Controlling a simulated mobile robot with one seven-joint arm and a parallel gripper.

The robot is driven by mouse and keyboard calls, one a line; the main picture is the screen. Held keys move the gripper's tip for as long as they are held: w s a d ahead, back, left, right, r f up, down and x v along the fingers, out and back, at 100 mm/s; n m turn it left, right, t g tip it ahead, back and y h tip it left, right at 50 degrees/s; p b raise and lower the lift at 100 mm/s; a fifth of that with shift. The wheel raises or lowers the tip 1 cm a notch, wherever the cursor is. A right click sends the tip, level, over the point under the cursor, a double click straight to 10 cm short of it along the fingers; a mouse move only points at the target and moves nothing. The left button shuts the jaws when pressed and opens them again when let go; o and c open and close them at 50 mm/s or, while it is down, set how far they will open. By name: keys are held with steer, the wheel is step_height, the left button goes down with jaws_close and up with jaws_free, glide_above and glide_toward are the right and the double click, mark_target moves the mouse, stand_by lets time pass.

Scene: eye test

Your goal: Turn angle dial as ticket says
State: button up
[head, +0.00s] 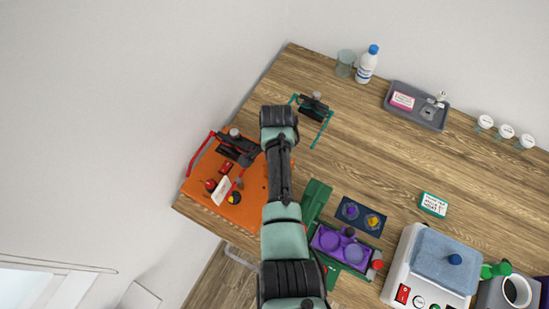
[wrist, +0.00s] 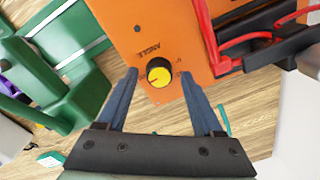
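The angle dial (wrist: 158,72) is a black knob with a yellow cap on an orange panel (wrist: 195,22). The word ANGLE is printed beside it, with small scale marks nearby. I cannot read where it points. The dial also shows in the head view (head: 234,198). In the wrist view my gripper (wrist: 159,74) is open, its two blue fingers on either side of the dial with gaps showing. I cannot tell its height over the panel. My fingers are not distinguishable in the head view. A white, teal-edged card (head: 433,204), possibly the ticket, lies on the table; its text is too small to read.
A red-framed black fixture (wrist: 245,40) stands close right of the dial. A green machine (wrist: 75,85) is at left. A purple tray (head: 328,240), white appliance (head: 412,260), grey tray (head: 420,115) and bottle (head: 367,66) stand on the wooden table. The table's middle is fairly clear.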

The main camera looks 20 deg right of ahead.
stand_by(0.3)
step_height(320, 180, up, 13)
steer(key=b, duration=0.1)
steer(key=shift+s+b, duration=0.3)
steer(key=shift+b, duration=0.05)
stand_by(0.5)
